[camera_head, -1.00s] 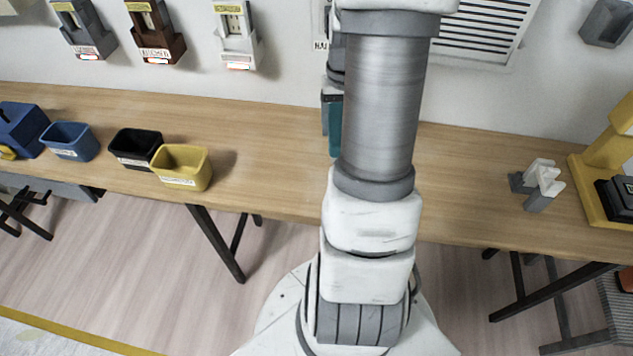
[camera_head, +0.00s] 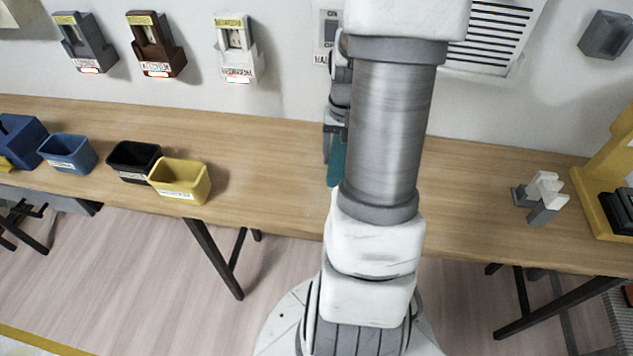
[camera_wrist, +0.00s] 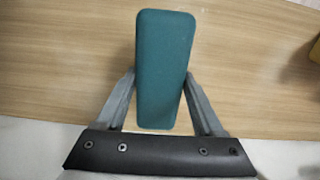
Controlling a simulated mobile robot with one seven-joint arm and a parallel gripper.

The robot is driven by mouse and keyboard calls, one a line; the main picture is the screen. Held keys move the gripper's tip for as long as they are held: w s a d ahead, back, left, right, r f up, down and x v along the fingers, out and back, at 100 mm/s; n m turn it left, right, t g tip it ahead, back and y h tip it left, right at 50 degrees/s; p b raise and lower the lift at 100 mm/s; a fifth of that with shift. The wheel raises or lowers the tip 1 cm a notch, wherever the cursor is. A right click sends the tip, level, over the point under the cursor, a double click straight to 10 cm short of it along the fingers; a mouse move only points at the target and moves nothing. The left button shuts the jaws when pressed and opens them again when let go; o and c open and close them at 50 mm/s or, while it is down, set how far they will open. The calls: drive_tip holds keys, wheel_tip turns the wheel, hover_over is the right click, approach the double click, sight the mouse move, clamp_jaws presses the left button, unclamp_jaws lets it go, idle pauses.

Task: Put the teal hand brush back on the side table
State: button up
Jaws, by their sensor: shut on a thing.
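The teal hand brush (camera_wrist: 165,60) is between the two fingers of my gripper (camera_wrist: 161,95) in the wrist view, with its long teal body pointing away from the palm. My gripper is shut on it. The wooden table (camera_wrist: 60,60) shows below the brush; I cannot tell whether the brush touches it. In the head view a teal part of the brush (camera_head: 337,165) shows beside my arm, over the wooden table (camera_head: 270,165). My arm hides most of the gripper and the rest of the brush there.
On the table's left stand a yellow bin (camera_head: 180,182), a black bin (camera_head: 133,160) and a blue bin (camera_head: 67,153). A grey-white holder (camera_head: 541,195) and a yellow device (camera_head: 610,180) stand at the right. Wall dispensers (camera_head: 238,50) hang behind. The table is clear around my arm.

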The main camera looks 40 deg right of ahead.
drive_tip(key=w+a+f, duration=0.2)
drive_tip(key=a, duration=0.1)
drive_tip(key=a+f, duration=0.1)
drive_tip(key=a, duration=0.1)
drive_tip(key=shift+w+f+b, duration=0.35)
drive_tip(key=shift+w+b, duration=0.05)
drive_tip(key=shift+f, duration=1.7)
drive_tip(key=shift+f+b, duration=0.1)
drive_tip(key=shift+b, duration=0.2)
drive_tip(key=shift+f, duration=0.15)
drive_tip(key=o, duration=1.4)
wheel_tip(320, 180, up, 18)
drive_tip(key=p, duration=0.3)
drive_tip(key=shift+a+f, duration=0.2)
